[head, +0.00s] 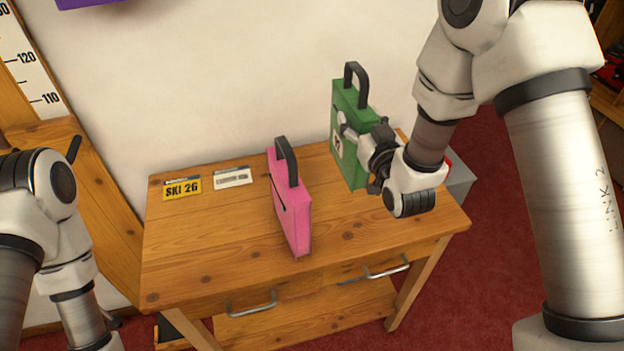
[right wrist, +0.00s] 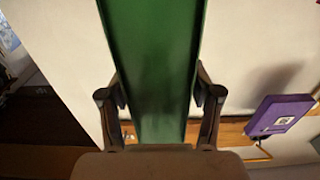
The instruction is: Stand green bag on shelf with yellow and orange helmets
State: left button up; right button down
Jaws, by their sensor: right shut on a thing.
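The green bag (head: 348,106), with a black handle and a pale label, is upright at the back right of the wooden table. My right gripper (head: 358,143) is shut on its sides. In the right wrist view the green bag (right wrist: 152,70) fills the space between the two fingers (right wrist: 160,100). I cannot tell whether its bottom touches the table. My left arm is at the lower left, with its gripper mostly cut off or hidden. No yellow or orange helmet is clearly seen.
A pink bag (head: 290,205) stands mid-table (head: 200,250). A yellow SKI 26 card (head: 182,188) and a white card (head: 232,178) lie at the back left. A purple bag (right wrist: 280,115) shows in the right wrist view. A grey box (head: 459,180) is beyond the table's right edge.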

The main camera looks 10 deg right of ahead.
jog(key=f, duration=0.4)
jog(key=f+p, duration=0.1)
jog(key=f, duration=0.3)
jog(key=shift+s+f, duration=0.2)
jog(key=shift+f, duration=0.25)
jog(key=shift+s, duration=0.1)
jog(key=shift+c, duration=1)
grip_release()
jog(key=shift+f, duration=0.1)
